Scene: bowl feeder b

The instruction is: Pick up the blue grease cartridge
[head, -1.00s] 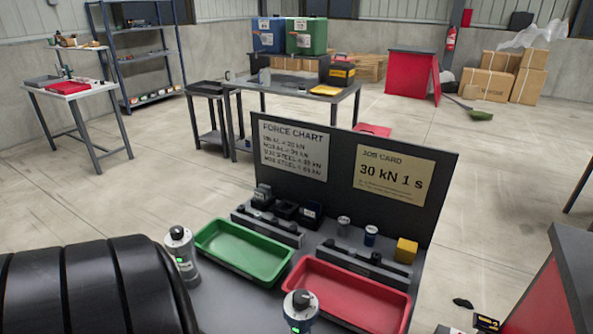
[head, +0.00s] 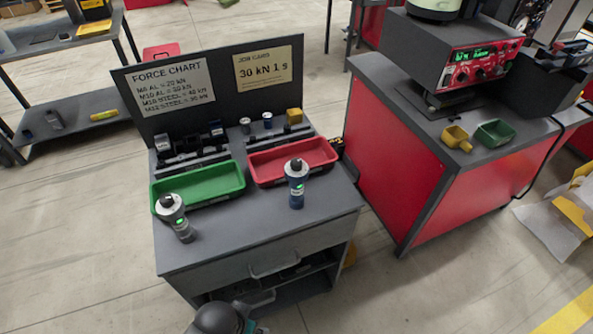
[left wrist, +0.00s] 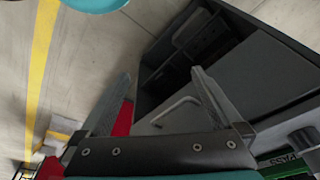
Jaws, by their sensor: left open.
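A small cylinder with a blue body and pale top (head: 267,121), apparently the blue grease cartridge, stands upright behind the red tray (head: 300,172), left of a yellow block. A grey cylinder (head: 245,125) stands just left of it. My left gripper (left wrist: 160,76) is open and empty in the left wrist view, its two fingers apart in front of the workbench's drawer and shelf. The cartridge does not show there. In the head view only a dark rounded part of my arm shows at the bottom; no gripper fingers are visible. My right gripper is not in view.
Two upright tools with green lights, one silver (head: 174,217) and one blue-based (head: 296,184), stand in front of the green tray (head: 202,200) and red tray. A dark board (head: 220,92) backs the bench. A red cabinet (head: 395,165) stands close on the right.

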